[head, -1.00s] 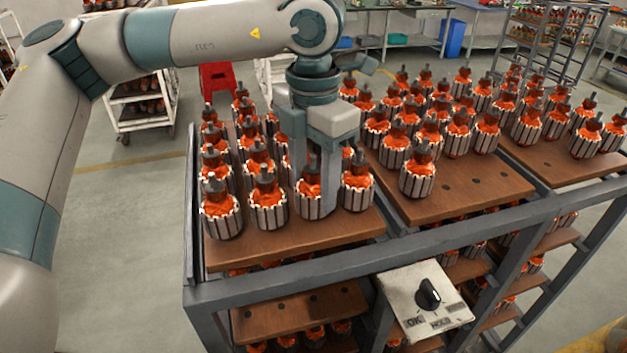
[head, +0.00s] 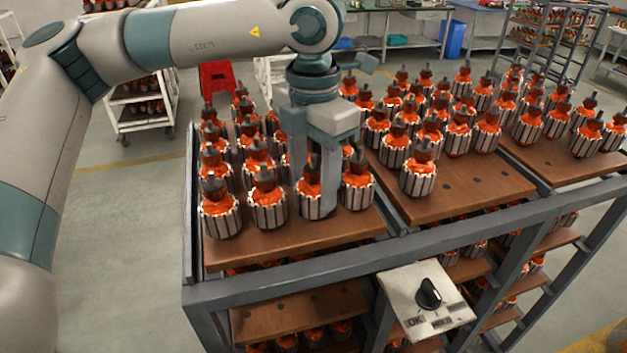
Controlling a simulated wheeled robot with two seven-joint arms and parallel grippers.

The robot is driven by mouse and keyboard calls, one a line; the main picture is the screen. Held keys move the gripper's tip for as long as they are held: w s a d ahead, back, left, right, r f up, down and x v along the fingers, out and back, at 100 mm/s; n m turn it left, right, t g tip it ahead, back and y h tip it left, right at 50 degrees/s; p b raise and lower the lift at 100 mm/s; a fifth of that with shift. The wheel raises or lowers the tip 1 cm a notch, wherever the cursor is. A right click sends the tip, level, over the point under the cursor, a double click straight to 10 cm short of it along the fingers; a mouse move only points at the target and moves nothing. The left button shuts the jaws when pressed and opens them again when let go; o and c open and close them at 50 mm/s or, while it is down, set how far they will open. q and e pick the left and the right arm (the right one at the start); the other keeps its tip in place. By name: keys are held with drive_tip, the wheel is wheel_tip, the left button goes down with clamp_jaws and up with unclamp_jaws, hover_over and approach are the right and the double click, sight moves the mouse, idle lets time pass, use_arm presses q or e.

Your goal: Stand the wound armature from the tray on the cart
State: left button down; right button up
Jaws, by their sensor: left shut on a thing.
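My left gripper (head: 316,170) points straight down over the left wooden board (head: 290,240) of the cart. Its fingers are shut on a wound armature (head: 309,203), with orange windings and a silver slotted core. This armature is upright in the front row, between two others, and is partly hidden by the fingers. Its base appears to be at board level; I cannot tell if it bears on the board. My right gripper is not in view. No separate tray can be made out.
Armatures stand close on both sides, one at the left (head: 267,204) and one at the right (head: 357,184). The middle board (head: 470,190) has bare room with empty holes at its front.

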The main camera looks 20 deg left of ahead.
use_arm(q)
drive_tip(key=c, duration=0.8)
unclamp_jaws()
drive_tip(key=shift+r+b, duration=0.3)
drive_tip(key=shift+r, duration=0.1)
wheel_tip(320, 180, up, 17)
drive_tip(key=b, duration=0.4)
drive_tip(key=shift+f, duration=0.15)
